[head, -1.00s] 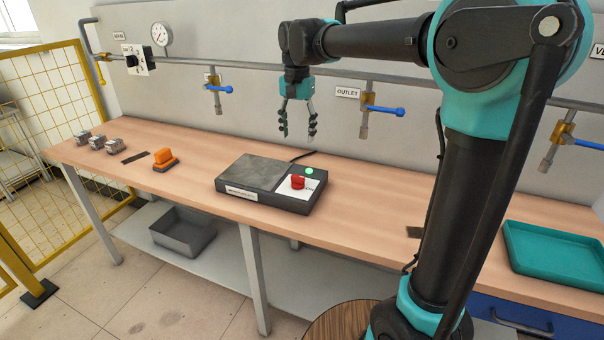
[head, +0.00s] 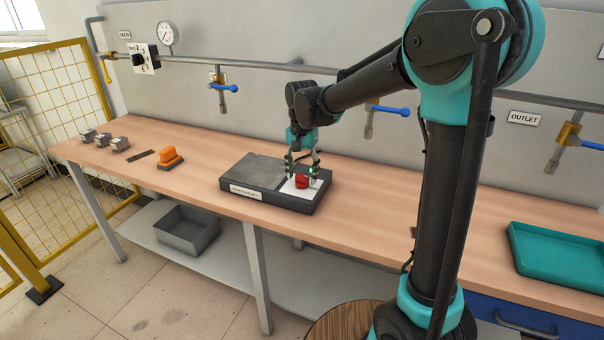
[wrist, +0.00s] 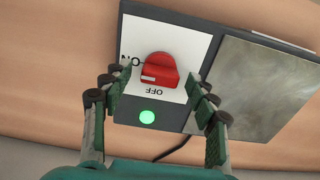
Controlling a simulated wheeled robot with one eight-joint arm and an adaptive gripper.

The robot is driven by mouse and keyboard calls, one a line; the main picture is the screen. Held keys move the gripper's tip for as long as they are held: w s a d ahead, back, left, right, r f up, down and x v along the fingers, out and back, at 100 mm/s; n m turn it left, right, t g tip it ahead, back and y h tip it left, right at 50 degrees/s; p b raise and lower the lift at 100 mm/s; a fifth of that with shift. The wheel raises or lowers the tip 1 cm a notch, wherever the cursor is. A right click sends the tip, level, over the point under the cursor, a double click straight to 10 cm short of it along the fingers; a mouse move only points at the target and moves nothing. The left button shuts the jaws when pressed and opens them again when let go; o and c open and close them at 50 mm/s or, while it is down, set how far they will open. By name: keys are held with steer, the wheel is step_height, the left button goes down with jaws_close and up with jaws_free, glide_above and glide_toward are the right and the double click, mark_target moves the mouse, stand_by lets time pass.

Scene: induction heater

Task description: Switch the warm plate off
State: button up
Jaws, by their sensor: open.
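The warm plate (head: 256,170) is a dark box with a grey slab on top, lying on the bench. Its white panel (wrist: 190,42) carries a red knob (wrist: 160,72), also seen in the head view (head: 302,182). The panel reads ON to the left of the knob and OFF below it in the wrist view. A white mark is on the knob's left side, towards ON. A green lamp (wrist: 147,117) glows near the knob. My gripper (head: 302,171) is open just above the panel, a finger on each side of the knob, with visible gaps in the wrist view.
An orange object (head: 170,157) and several small metal blocks (head: 104,140) lie to the left on the bench. A teal tray (head: 560,258) is at the right. Pipes with blue-handled valves (head: 222,86) run along the wall behind.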

steer(key=c, duration=1.2)
steer(key=shift+o, duration=0.2)
steer(key=shift+n, duration=0.3)
steer(key=n, duration=1.3)
steer(key=shift+n, duration=2.1)
